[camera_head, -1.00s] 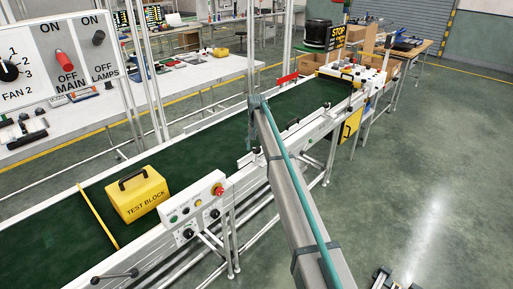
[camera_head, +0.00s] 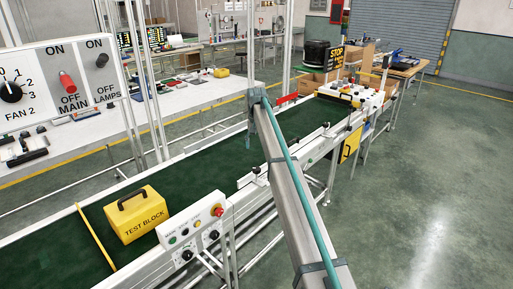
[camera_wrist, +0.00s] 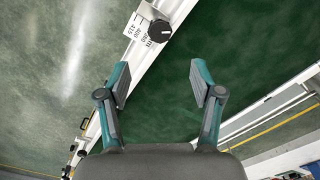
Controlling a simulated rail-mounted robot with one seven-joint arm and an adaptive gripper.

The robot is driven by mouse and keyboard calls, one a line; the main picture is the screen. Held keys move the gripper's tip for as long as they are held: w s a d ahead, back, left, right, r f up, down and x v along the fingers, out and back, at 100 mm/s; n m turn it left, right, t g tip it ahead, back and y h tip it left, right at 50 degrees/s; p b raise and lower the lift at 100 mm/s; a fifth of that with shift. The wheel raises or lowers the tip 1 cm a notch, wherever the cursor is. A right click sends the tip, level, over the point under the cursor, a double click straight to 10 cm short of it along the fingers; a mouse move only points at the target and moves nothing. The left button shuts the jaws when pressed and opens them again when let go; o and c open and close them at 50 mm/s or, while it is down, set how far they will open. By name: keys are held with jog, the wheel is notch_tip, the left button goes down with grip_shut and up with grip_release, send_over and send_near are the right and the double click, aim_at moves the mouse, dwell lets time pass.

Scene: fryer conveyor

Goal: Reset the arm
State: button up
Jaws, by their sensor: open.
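My gripper (camera_wrist: 160,84) shows in the wrist view with its two teal-and-grey fingers spread apart and nothing between them. Behind the fingers are the green conveyor belt (camera_wrist: 165,115) and its white side rail with a black knob (camera_wrist: 160,32). My gripper cannot be made out in the head view. In that view a yellow test block (camera_head: 137,222) with a black handle sits upright on the belt (camera_head: 215,160) at the left, apart from my gripper.
A white control box (camera_head: 190,230) with a red button is on the belt's near side. A switch panel (camera_head: 55,88) stands at upper left. A white bench (camera_head: 100,128) runs behind the belt. Open floor (camera_head: 440,190) lies at the right.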

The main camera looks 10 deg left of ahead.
jog(key=s+d+f+n, duration=0.1)
jog(key=s+d+f, duration=0.5)
jog(key=s+f, duration=0.6)
jog(key=s+d+f+g, duration=0.1)
jog(key=s+d+f, duration=0.5)
jog(key=s+f, duration=0.7)
jog(key=s+d+f+n, duration=0.1)
jog(key=s+d+f, duration=0.65)
jog(key=f, duration=0.75)
jog(key=s+d+f+g, duration=0.2)
jog(key=s+d+f, duration=0.1)
jog(key=s, duration=1.2)
jog(key=s+d+f+m+g, duration=0.1)
jog(key=s+d+f+g, duration=0.1)
jog(key=s, duration=1.3)
jog(key=s+d+f+m+g, duration=0.1)
jog(key=s+d+f, duration=0.3)
jog(key=s, duration=1.1)
notch_tip(320, 180, down, 3)
jog(key=shift+s+r+g, duration=0.15)
jog(key=shift+s+g, duration=0.2)
jog(key=shift+g, duration=0.05)
